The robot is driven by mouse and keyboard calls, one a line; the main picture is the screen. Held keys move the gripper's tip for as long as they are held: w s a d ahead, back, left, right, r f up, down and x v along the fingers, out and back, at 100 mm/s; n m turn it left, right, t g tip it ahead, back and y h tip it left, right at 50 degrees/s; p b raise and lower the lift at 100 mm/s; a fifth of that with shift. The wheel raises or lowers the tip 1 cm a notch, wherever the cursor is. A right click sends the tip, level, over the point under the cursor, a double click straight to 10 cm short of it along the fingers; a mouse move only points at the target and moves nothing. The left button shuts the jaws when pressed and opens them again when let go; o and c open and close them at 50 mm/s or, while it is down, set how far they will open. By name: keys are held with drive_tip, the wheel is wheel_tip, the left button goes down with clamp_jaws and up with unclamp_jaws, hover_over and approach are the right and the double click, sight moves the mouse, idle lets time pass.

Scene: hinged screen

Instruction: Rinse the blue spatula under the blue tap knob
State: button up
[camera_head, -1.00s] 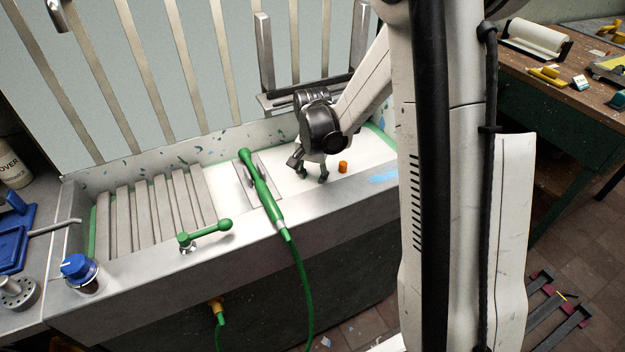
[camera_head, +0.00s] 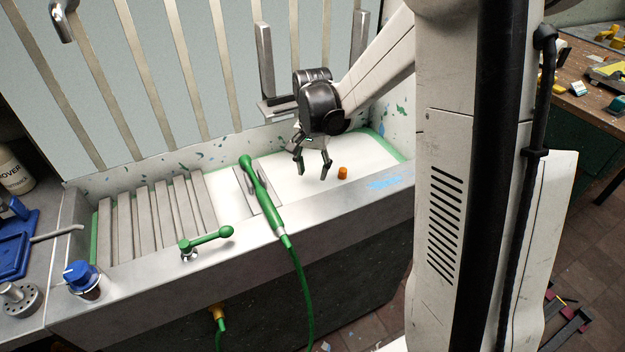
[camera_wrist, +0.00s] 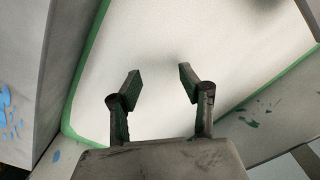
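The blue tap knob (camera_head: 82,272) stands on the metal ledge at the sink's left front corner. No clear blue spatula shows; blue items lie at the far left edge, a blue tray (camera_head: 20,245) and a cut-off blue piece above it, and I cannot tell whether either is the spatula. My gripper (camera_head: 312,160) hangs over the white basin (camera_head: 285,188), behind and left of a small orange cylinder (camera_head: 343,173). In the wrist view my gripper (camera_wrist: 160,78) has its two fingers apart, with nothing between them and the white basin surface beyond.
A green sprayer (camera_head: 262,195) with a hose lies across the sink's middle divider. A green lever tap (camera_head: 208,240) stands on the front ledge. Metal slats (camera_head: 150,220) cover the left basin. A metal spout (camera_head: 62,20) hangs at upper left. A workbench stands at right.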

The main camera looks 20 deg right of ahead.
sight(312, 187)
drive_tip(key=s+a+r+n+t, duration=0.2)
drive_tip(key=s+r, duration=0.3)
drive_tip(key=r, duration=0.2)
drive_tip(key=s+a+r+n+t, duration=0.1)
drive_tip(key=s+a+r+n, duration=0.15)
drive_tip(key=s+r, duration=0.35)
drive_tip(key=s+a+r+n+t, duration=0.1)
drive_tip(key=s+a+n+t, duration=0.1)
drive_tip(key=s, duration=0.3)
drive_tip(key=s+a+r+n+t, duration=0.1)
drive_tip(key=s+n+t, duration=0.1)
drive_tip(key=s, duration=0.3)
drive_tip(key=shift+s+a+r+p, duration=0.3)
drive_tip(key=shift+s+a+r, duration=0.05)
drive_tip(key=shift+s+r, duration=0.05)
drive_tip(key=o, duration=0.3)
drive_tip(key=shift+o, duration=0.2)
